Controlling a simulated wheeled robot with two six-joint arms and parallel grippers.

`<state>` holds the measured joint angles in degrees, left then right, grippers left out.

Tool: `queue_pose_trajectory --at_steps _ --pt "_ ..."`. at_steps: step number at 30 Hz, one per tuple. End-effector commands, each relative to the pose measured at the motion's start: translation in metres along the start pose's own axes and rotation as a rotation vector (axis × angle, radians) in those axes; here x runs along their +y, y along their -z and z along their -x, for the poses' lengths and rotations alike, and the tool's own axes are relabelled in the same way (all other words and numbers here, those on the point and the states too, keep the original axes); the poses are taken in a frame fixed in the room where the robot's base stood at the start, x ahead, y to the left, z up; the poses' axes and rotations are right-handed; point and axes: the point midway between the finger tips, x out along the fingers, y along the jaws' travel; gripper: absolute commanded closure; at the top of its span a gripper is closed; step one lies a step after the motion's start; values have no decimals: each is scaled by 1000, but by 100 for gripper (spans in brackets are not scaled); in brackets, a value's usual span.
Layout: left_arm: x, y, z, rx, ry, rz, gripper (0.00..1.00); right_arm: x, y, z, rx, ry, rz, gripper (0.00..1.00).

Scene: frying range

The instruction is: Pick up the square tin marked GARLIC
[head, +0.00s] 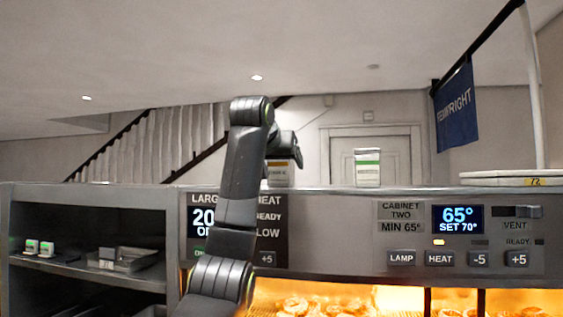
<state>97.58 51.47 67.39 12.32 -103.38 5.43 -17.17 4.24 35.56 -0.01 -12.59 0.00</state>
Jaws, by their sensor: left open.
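A small square tin with an orange-brown band (281,176) stands on top of the cabinet. Its left side is hidden behind my left arm, and its lettering is too small to read for sure. A white square tin with a green band (367,172) stands further right on the same top, and its label is also unreadable. I cannot tell which one is marked GARLIC. My left gripper (288,150) is open, right at the top of the orange-banded tin in the picture; I cannot tell whether it touches. My right gripper is out of view.
The grey cabinet front (345,236) carries displays and buttons, with lit fried food (320,306) below. An open shelf (75,262) at left holds small tins and a metal tray. A pale flat board (500,178) lies at the top right. The cabinet top between the tins is clear.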

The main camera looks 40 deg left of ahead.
Motion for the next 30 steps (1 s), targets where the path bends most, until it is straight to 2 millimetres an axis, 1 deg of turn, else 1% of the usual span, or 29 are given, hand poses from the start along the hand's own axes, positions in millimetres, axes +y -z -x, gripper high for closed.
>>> queue_pose_trajectory --at_steps 1,3,6,14,26,27,30 --pt "-1 3 -6 -4 3 0 23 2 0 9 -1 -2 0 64" --pt "-1 3 -14 -2 3 0 23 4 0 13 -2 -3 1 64" --pt "-1 2 -21 -1 1 0 23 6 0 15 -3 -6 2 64" --pt "0 0 -23 1 0 1 23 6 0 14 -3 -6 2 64" --pt "0 0 -23 0 1 1 75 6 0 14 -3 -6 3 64" --pt "0 1 -22 2 1 1 78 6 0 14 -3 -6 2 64" --pt "0 1 -22 2 1 1 78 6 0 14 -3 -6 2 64"
